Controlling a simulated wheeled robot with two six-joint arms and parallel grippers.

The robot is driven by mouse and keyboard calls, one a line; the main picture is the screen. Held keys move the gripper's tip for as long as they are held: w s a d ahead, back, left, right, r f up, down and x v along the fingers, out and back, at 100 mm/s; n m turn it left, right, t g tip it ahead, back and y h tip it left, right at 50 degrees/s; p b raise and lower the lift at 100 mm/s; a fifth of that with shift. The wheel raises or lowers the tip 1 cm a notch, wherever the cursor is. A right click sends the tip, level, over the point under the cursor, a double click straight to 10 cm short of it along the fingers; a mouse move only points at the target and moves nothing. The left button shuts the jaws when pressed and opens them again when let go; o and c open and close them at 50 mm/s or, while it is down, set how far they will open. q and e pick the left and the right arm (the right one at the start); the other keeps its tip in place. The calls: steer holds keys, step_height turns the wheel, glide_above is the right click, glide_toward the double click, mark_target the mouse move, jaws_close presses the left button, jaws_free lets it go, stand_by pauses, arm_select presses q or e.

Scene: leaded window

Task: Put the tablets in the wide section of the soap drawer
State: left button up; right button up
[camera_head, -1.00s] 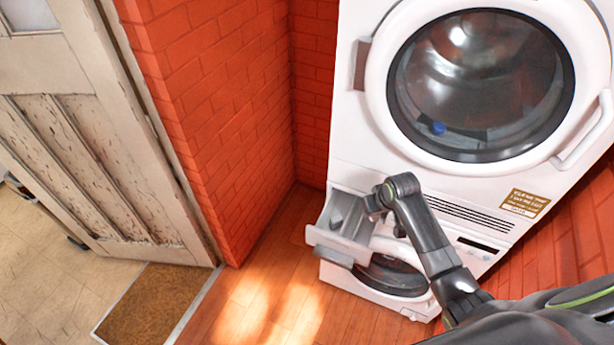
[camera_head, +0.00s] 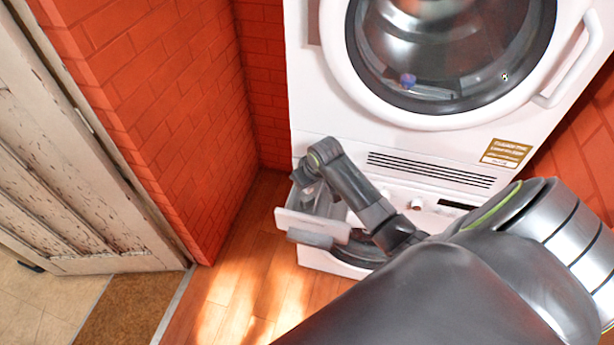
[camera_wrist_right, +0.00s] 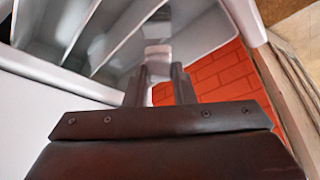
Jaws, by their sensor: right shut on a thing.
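The soap drawer (camera_head: 312,224) is pulled out of the lower white machine. In the right wrist view the drawer (camera_wrist_right: 88,72) shows its inside, with thin dividers and a wider section (camera_wrist_right: 203,37) on the right. My right gripper (camera_head: 303,186) is over the drawer, partly hidden by its own arm. In the right wrist view its fingers (camera_wrist_right: 160,75) are close together on a small pale block that looks like a tablet (camera_wrist_right: 157,54), at the wider section. I cannot tell whether the block touches the drawer floor. No other tablets are clearly visible. My left gripper is not in view.
The upper machine's round door (camera_head: 450,50) is above the drawer.

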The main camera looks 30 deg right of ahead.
steer(key=o, duration=0.9)
steer(key=shift+o, duration=0.7)
steer(key=v, duration=1.7)
steer(key=shift+s+r, duration=0.15)
